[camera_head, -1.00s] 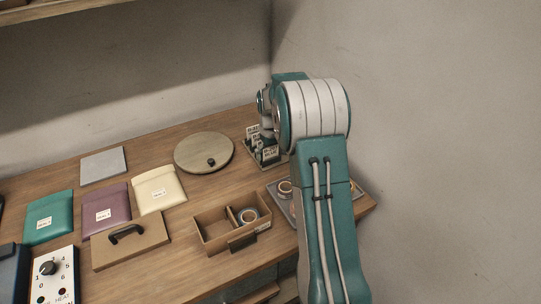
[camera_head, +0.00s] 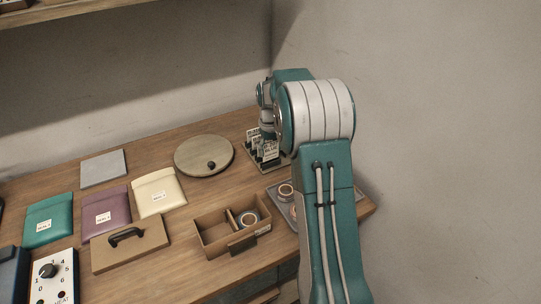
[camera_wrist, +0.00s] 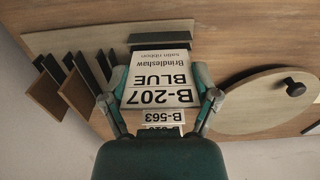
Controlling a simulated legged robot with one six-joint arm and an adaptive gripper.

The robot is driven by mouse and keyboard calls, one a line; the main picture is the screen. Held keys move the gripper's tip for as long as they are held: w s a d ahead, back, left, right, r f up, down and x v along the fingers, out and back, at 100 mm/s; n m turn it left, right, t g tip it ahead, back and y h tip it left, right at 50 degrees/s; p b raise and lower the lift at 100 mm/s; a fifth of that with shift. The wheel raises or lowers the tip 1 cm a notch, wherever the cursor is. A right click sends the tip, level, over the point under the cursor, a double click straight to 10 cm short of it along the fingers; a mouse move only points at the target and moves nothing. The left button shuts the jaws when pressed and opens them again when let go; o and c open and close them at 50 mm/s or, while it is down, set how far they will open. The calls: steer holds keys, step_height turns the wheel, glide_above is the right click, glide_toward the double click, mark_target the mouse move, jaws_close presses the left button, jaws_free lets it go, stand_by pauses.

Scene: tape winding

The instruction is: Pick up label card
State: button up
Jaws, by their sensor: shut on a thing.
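A white label card (camera_wrist: 158,78) fills the middle of the wrist view, printed "B-207 BLUE Brindleshaw satin ribbon" and seen upside down. My gripper (camera_wrist: 163,98) is shut on it, with one teal finger at each side edge. A second card (camera_wrist: 163,117) marked "B-563" shows just below it, with another partly hidden behind my gripper. In the head view the cards (camera_head: 254,134) stand in a dark holder (camera_head: 284,163) at the back right of the table. My arm hides my fingertips there.
A round lid with a knob (camera_head: 203,156) lies left of the holder. A divided wooden box (camera_head: 214,236) with a ribbon roll (camera_head: 248,217) stands in front. A grey tray (camera_head: 279,195) is partly behind my arm. Several coloured pouches (camera_head: 105,213) lie left.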

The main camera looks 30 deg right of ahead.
steer(key=s+a+r, duration=0.4)
steer(key=s+r, duration=0.6)
steer(key=s, duration=0.3)
steer(key=shift+s+a, duration=0.15)
steer(key=shift+s, duration=0.05)
